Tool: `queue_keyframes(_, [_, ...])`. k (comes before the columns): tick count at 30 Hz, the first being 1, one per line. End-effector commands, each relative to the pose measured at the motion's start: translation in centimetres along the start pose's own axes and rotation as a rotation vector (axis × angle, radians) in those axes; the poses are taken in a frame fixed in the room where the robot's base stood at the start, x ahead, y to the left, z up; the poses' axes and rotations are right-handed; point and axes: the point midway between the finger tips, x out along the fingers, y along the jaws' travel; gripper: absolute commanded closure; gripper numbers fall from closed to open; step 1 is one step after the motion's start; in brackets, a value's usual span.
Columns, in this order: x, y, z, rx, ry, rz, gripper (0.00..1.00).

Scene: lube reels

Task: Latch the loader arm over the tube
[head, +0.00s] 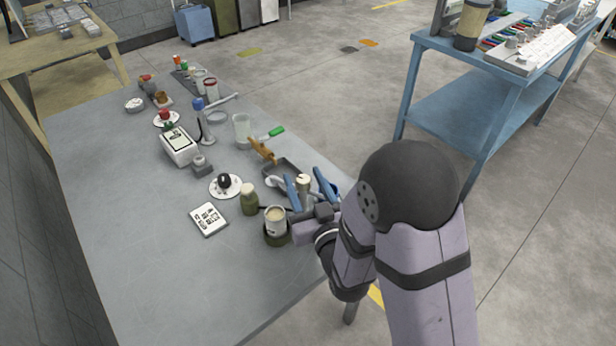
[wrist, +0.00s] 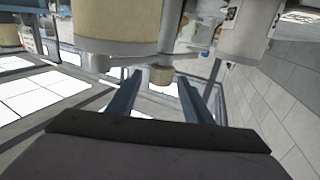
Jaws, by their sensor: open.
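My gripper (head: 303,175) is at the right edge of the grey table, its two blue fingers apart. A pale upright cylinder (head: 303,184) shows between the fingers in the head view. In the wrist view my gripper (wrist: 158,78) is open, with a small beige knob-like end (wrist: 160,75) between or beyond its fingertips; I cannot tell if they touch it. A large beige cylinder (wrist: 115,25) hangs in the upper part of that view, with a thin grey bar (wrist: 180,57) near it. I cannot tell for sure which parts are the tube and the loader arm.
A cream-filled jar (head: 276,220) and an olive bottle (head: 249,201) stand close left of my gripper. A dark tray (head: 283,167) lies just behind. A white card (head: 209,219) lies farther left. The table's front left is clear. A blue shelf bench (head: 465,110) stands right.

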Motion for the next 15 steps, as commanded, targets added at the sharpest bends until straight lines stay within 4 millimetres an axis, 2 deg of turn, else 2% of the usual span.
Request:
queue_keyframes(1, [-0.1, 0.0, -0.5, 0.0, -0.006, 0.0, 0.54])
queue_keyframes(15, [-1.7, 0.0, -0.3, 0.0, -0.003, 0.0, 0.54])
